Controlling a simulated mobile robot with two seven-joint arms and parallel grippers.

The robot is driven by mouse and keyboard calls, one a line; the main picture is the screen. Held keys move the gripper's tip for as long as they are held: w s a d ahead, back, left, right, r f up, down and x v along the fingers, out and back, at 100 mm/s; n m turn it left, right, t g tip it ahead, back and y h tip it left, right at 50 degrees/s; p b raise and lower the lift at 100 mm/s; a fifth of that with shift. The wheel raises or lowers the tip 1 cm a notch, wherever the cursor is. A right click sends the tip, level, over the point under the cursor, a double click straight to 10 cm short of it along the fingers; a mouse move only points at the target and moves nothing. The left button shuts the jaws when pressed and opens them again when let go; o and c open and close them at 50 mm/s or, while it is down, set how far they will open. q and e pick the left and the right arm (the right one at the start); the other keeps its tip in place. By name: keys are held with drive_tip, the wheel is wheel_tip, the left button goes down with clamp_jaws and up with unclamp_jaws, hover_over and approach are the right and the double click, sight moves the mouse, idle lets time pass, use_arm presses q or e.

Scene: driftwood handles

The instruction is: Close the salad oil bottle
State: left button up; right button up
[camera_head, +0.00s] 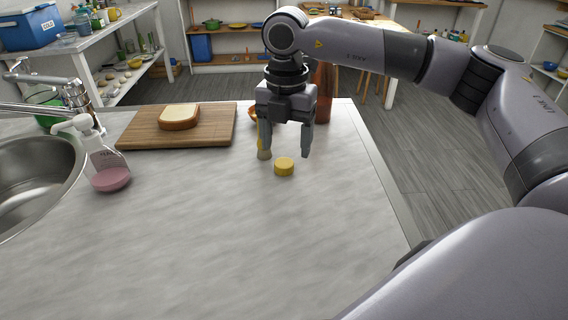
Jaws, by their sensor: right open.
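A small round yellow cap (284,167) lies on the grey counter just in front of my right gripper. My right gripper (285,155) points down with its two fingers spread and nothing visible between them. Its fingertips are behind the cap in the picture; whether they touch the counter I cannot tell. A yellowish thing (264,154) shows at the gripper's left finger, mostly hidden; I cannot tell if it is the salad oil bottle. A tall reddish-brown bottle (323,92) stands behind the gripper, partly covered. My left gripper is not in view.
A wooden board (221,124) with bread (179,116) lies at the back left. A white pump bottle (104,160) with pink contents stands beside the sink (62,170). An orange item (253,114) is partly hidden behind the gripper. The counter's front middle is clear.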

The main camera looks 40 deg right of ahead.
sight(283, 164)
drive_tip(key=shift+w+f+p, duration=0.25)
drive_tip(key=shift+f+p, duration=0.05)
drive_tip(key=shift+f, duration=1)
drive_tip(key=shift+w+f+p, duration=0.2)
drive_tip(key=shift+f+p, duration=0.1)
drive_tip(key=shift+f, duration=1)
drive_tip(key=shift+c, duration=0.4)
drive_tip(key=c, duration=1.1)
drive_tip(key=shift+r, duration=0.1)
wheel_tip(283, 164, up, 20)
drive_tip(key=shift+f+b, duration=0.1)
drive_tip(key=shift+b, duration=0.35)
